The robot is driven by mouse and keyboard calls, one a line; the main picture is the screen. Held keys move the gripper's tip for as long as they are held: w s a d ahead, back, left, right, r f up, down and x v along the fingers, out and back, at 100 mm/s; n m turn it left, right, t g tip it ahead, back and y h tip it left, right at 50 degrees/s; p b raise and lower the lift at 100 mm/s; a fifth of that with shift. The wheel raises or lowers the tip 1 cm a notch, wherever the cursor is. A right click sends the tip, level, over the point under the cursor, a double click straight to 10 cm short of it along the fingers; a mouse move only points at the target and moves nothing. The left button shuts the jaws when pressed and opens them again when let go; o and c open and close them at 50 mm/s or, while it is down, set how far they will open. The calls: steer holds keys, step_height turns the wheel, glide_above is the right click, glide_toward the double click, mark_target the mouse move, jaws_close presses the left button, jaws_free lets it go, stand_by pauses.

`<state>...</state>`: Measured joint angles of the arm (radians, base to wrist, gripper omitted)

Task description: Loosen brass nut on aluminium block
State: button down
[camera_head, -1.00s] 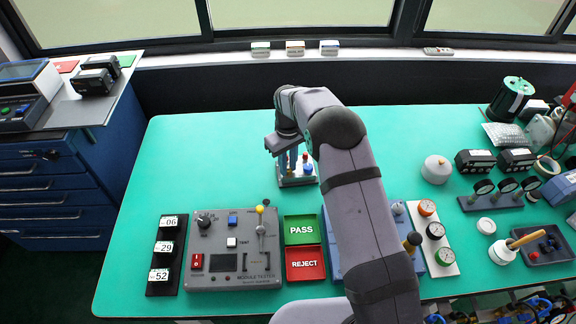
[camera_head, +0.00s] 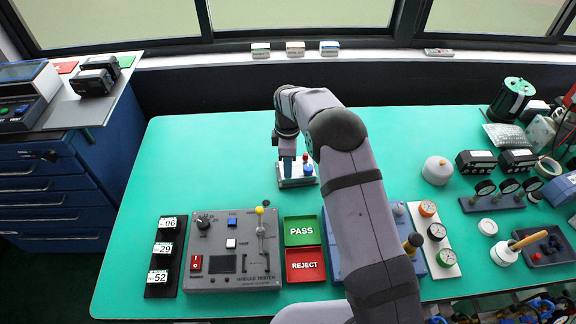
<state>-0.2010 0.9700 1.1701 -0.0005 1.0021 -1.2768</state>
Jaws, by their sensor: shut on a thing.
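The aluminium block (camera_head: 298,182) is a small pale block on a dark base, standing on the green bench beyond the test box. A red knob and a blue knob (camera_head: 307,169) show on its right side. My gripper (camera_head: 288,170) points down over the left part of the block, its fingers reaching the block's top. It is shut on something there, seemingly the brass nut. The nut itself is hidden by the fingers and too small to make out.
The grey module tester (camera_head: 234,273) stands front left, beside the green PASS tray (camera_head: 302,231) and red REJECT tray (camera_head: 305,264). The bench around the block is clear.

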steer(key=shift+n, duration=0.9)
steer(key=c, duration=1.6)
jaws_free()
steer(key=shift+r, duration=0.1)
step_height(320, 180, up, 7)
steer(key=shift+b, duration=0.95)
steer(key=shift+r, duration=0.15)
